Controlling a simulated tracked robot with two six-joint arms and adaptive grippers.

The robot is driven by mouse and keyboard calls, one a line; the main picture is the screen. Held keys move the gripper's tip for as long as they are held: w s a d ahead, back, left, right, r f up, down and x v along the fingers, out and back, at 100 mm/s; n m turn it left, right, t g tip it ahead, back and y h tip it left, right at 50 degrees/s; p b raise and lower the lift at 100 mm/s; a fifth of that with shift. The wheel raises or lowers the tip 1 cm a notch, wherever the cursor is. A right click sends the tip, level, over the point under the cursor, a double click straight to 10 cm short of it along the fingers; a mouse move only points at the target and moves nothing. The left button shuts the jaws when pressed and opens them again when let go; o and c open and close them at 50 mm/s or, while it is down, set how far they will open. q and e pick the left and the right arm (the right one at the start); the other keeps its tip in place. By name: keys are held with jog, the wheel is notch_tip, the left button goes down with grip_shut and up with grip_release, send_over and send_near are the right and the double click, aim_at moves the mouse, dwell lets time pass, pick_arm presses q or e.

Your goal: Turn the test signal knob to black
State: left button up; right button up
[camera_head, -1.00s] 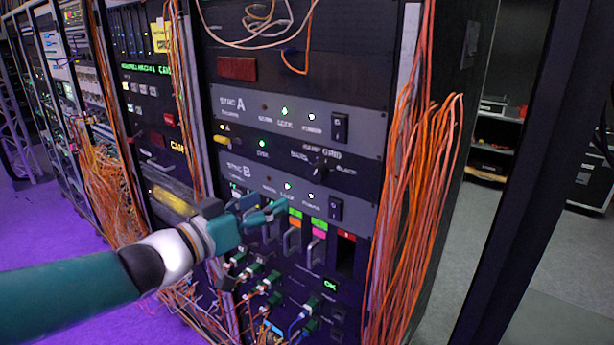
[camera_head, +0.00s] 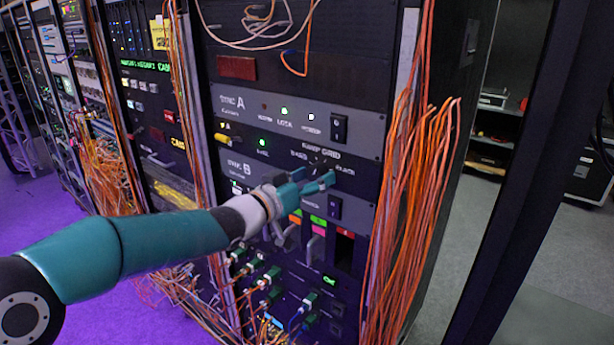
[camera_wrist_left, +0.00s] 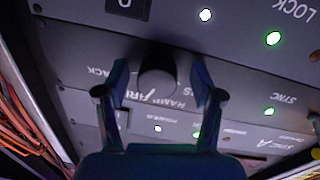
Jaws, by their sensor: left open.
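The test signal knob (camera_wrist_left: 157,78) is a dark round knob on a black panel (camera_head: 290,150), with labels that include RAMP, GRID and BLACK around it. In the left wrist view it stands between the two fingers of my left gripper (camera_wrist_left: 160,84), with a gap on each side. In the head view my left gripper (camera_head: 316,180) is at this panel, just below the labels, and its fingers largely cover the knob. The gripper is open and empty. I cannot tell which label the knob points to. My right gripper is not in view.
The grey SYNC A panel (camera_head: 262,112) lies above, and the grey SYNC B panel, partly covered by my arm, lies below. Orange cables (camera_head: 425,190) hang along the rack's right edge. Green-ended plugs (camera_head: 272,273) stick out lower down. Open floor (camera_head: 425,270) lies to the right.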

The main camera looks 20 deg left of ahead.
pick_arm(q)
jog(key=c, duration=1)
jog(key=shift+a+r, duration=0.1)
jog(key=shift+a, duration=0.15)
jog(key=shift+c, duration=0.6)
jog(key=shift+s+d, duration=0.1)
jog(key=shift+d, duration=0.1)
jog(key=shift+a, duration=0.1)
jog(key=shift+m, duration=0.3)
jog(key=m+b, duration=0.1)
jog(key=m, duration=0.1)
jog(key=shift+m, duration=0.3)
jog(key=m+b, duration=0.2)
jog(key=m, duration=0.3)
jog(key=shift+r, duration=0.15)
jog(key=shift+m, duration=0.4)
